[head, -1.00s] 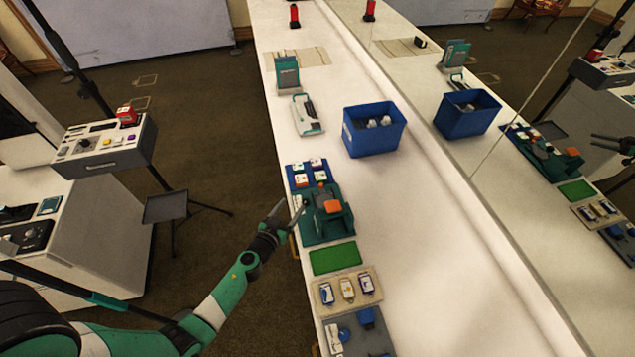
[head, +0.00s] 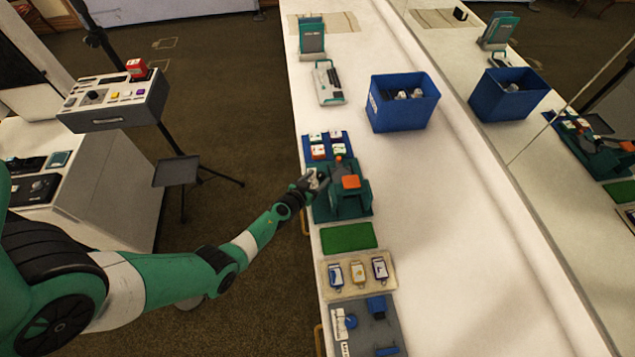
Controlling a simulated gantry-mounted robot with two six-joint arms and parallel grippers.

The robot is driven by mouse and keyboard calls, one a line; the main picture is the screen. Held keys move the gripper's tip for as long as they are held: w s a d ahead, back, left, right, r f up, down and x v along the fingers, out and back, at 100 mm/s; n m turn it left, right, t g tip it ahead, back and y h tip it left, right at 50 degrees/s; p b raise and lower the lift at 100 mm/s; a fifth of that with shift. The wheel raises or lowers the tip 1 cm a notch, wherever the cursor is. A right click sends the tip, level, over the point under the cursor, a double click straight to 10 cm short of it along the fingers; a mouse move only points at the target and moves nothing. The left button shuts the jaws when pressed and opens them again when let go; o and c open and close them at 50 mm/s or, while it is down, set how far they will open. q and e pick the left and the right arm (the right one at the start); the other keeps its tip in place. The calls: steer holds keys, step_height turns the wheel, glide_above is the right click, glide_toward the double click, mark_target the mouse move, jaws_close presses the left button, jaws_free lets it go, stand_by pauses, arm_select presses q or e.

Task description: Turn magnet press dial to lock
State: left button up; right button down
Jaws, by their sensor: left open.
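The magnet press (head: 357,201) is a dark green device with an orange top part (head: 351,182), on the left edge of the white counter. My left gripper (head: 318,180) is at the press's left side, close to a small pale part there. It is open; whether its fingers touch the press I cannot tell. The dial itself is too small and partly hidden by the gripper to make out. My right gripper is not in view.
A blue tray with several small magnets (head: 318,152) lies behind the press. A green mat (head: 348,237), a beige tray (head: 335,293) and a grey tray (head: 384,334) lie in front. A blue bin (head: 402,118) stands behind to the right. The counter's right side is clear.

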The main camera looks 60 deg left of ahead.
arm_select(q)
steer(key=shift+w+a, duration=0.15)
steer(key=shift+w, duration=0.05)
jaws_close()
